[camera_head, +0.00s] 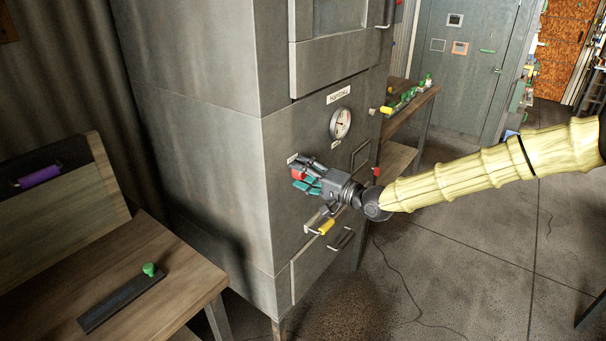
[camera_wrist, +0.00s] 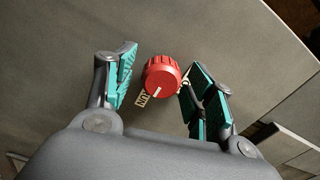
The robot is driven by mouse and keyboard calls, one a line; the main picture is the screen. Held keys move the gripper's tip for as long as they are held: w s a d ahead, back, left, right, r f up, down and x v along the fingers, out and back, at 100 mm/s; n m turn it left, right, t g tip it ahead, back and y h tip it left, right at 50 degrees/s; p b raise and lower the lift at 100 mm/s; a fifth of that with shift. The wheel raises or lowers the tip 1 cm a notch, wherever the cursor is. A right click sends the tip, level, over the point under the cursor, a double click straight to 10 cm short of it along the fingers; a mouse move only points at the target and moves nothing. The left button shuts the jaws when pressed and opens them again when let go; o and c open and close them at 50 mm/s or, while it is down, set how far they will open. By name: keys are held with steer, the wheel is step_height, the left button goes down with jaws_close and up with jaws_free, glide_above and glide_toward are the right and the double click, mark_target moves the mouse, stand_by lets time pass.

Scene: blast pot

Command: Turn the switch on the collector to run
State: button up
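The switch is a round red knob (camera_wrist: 161,77) with a white pointer line, on the grey metal collector (camera_head: 215,150). In the wrist view it sits between my gripper's two teal-padded fingers (camera_wrist: 160,82), with a gap on each side. Small label plates lie beside the knob; one shows lettering at its lower left. In the head view my gripper (camera_head: 304,178) is at the cabinet front, below the gauge, and partly hides the red knob (camera_head: 298,174). My gripper is open and holds nothing.
A round gauge (camera_head: 340,123) is above the knob. A yellow-handled lever (camera_head: 326,227) sticks out below my gripper. A wooden table (camera_head: 150,250) stands at the left, and a bench with green items (camera_head: 408,97) stands behind at the right. The floor at right is mostly clear.

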steer(key=shift+s, duration=0.1)
steer(key=v, duration=1.2)
steer(key=s+a+f+g+h, duration=0.1)
steer(key=s+f+g+h, duration=0.1)
steer(key=s+f, duration=0.6)
steer(key=s+a+f+g+h, duration=0.15)
steer(key=s+f, duration=0.25)
steer(key=f, duration=0.8)
steer(key=s+f+g+h, duration=0.1)
steer(key=s+f+h, duration=0.2)
steer(key=s+f, duration=0.5)
steer(key=s+d+f+n+g+h, duration=0.1)
steer(key=s+d+f+g+h, duration=0.1)
steer(key=s+d+f, duration=0.3)
steer(key=s+d+f+n+g+h, duration=0.2)
steer(key=s+d+f, duration=0.3)
steer(key=s, duration=0.6)
steer(key=s+d+f+n+g+h, duration=0.1)
steer(key=s+d+f+h, duration=0.3)
steer(key=s, duration=0.5)
steer(key=shift+d+f+g, duration=0.5)
steer(key=shift+d+g, duration=0.05)
steer(key=shift+d, duration=0.35)
